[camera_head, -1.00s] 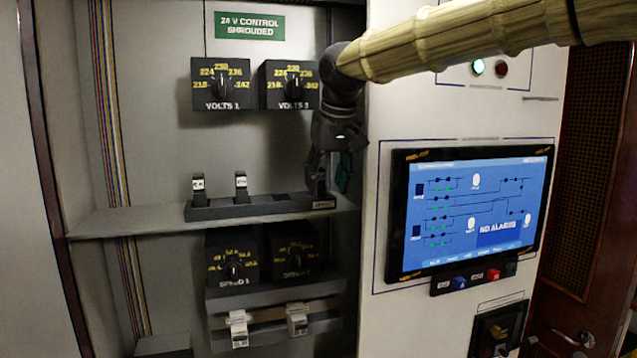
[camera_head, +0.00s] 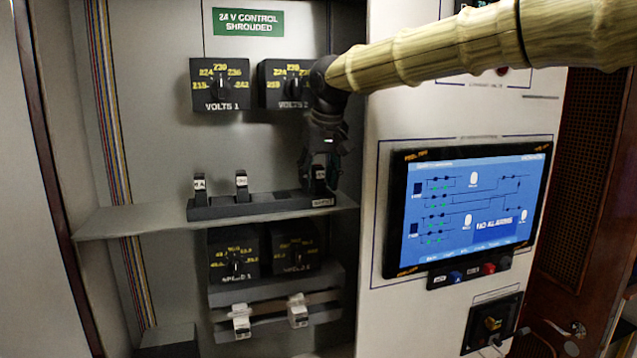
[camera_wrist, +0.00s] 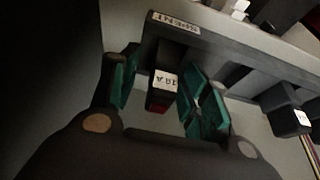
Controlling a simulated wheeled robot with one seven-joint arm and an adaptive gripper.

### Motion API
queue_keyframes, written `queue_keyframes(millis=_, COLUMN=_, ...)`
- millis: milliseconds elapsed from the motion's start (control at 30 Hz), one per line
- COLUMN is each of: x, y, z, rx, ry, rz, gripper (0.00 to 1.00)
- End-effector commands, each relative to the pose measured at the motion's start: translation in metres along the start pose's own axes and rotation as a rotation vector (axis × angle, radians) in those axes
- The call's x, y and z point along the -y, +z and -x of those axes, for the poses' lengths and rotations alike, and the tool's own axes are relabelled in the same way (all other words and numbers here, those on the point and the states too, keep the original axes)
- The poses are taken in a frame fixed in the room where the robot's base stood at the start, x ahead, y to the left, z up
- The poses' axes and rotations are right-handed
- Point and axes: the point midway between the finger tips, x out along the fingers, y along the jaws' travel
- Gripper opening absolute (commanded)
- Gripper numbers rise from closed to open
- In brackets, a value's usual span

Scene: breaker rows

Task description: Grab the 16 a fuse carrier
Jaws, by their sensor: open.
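A dark fuse carrier with a white label (camera_wrist: 162,86) stands at the labelled end of a dark rail, between my open gripper's teal fingers (camera_wrist: 160,98) in the wrist view. Its label ends in "A"; the number is too blurred to read surely. A red patch shows on its lower part. In the head view this carrier (camera_head: 320,178) is at the rail's right end, partly hidden by my gripper (camera_head: 322,168). Two more carriers with white labels, one at the left (camera_head: 199,186) and one in the middle (camera_head: 241,184), stand on the rail; their ratings are unclear.
The rail (camera_head: 265,204) rests on a grey shelf (camera_head: 130,221). Dials, VOLTS 1 (camera_head: 220,84) and another beside it, are above; speed dials (camera_head: 234,258) are below. A panel with a screen (camera_head: 465,215) stands close at the right.

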Motion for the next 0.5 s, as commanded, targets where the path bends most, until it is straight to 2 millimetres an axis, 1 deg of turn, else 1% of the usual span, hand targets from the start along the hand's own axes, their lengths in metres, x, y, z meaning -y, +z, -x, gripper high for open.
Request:
queue_keyframes(millis=67, x=0.0001, y=0.0001, z=-0.0002, rx=0.000, ry=0.000, rz=0.000, gripper=0.45)
queue_keyframes(millis=100, x=0.0001, y=0.0001, z=-0.0002, rx=0.000, ry=0.000, rz=0.000, gripper=0.37)
queue_keyframes(millis=267, x=0.0001, y=0.0001, z=0.0000, rx=0.000, ry=0.000, rz=0.000, gripper=0.08)
queue_keyframes(millis=300, x=0.0000, y=0.0001, z=-0.0001, rx=0.000, ry=0.000, rz=0.000, gripper=0.01)
queue_keyframes(millis=500, x=0.0000, y=0.0000, z=0.0002, rx=0.000, ry=0.000, rz=0.000, gripper=0.00)
